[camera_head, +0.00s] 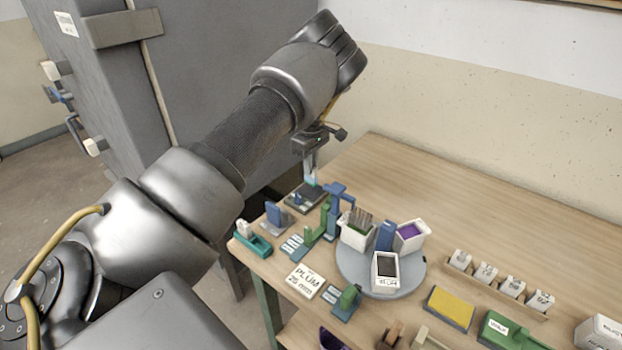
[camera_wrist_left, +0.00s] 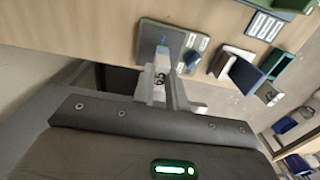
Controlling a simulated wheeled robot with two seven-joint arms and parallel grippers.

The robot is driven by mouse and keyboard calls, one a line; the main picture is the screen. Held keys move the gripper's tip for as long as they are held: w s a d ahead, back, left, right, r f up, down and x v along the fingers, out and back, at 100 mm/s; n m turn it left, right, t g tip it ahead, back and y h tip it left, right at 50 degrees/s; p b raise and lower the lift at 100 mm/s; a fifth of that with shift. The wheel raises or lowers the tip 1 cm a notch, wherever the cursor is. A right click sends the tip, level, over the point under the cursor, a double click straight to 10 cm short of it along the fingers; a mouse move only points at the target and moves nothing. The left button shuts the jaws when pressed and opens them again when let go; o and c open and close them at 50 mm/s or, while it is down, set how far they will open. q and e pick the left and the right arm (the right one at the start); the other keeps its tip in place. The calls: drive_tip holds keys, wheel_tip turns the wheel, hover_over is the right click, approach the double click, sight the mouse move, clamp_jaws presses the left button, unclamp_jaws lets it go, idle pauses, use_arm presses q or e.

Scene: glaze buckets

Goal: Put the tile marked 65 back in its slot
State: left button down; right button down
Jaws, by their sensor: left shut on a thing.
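My left gripper (camera_head: 311,158) is over the far left part of the table, shut on a tile. In the left wrist view the tile marked 65 (camera_wrist_left: 160,80) is between the fingers of my left gripper (camera_wrist_left: 167,92); it is pale with a bluish end. That end overlaps a dark flat stand (camera_wrist_left: 150,36), which also shows in the head view (camera_head: 297,202); I cannot tell whether they touch. A wooden rack (camera_head: 458,273) at the right holds several pale tiles in a row; their marks are too small to read. My right gripper is not in view.
A grey turntable (camera_head: 352,275) holds white buckets. Near the left edge are a teal-based piece (camera_head: 255,243), blue and green pieces and a PLUM card (camera_head: 304,281). A yellow pad (camera_head: 449,307) lies at front right. The back of the table is clear.

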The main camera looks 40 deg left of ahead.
use_arm(q)
drive_tip(key=shift+r+p, duration=1.5)
drive_tip(key=shift+r, duration=0.9)
drive_tip(key=shift+f, duration=0.15)
wheel_tip(320, 180, down, 7)
drive_tip(key=b, duration=0.5)
drive_tip(key=shift+f+b, duration=0.2)
drive_tip(key=shift+b, duration=0.2)
drive_tip(key=shift+r, duration=0.2)
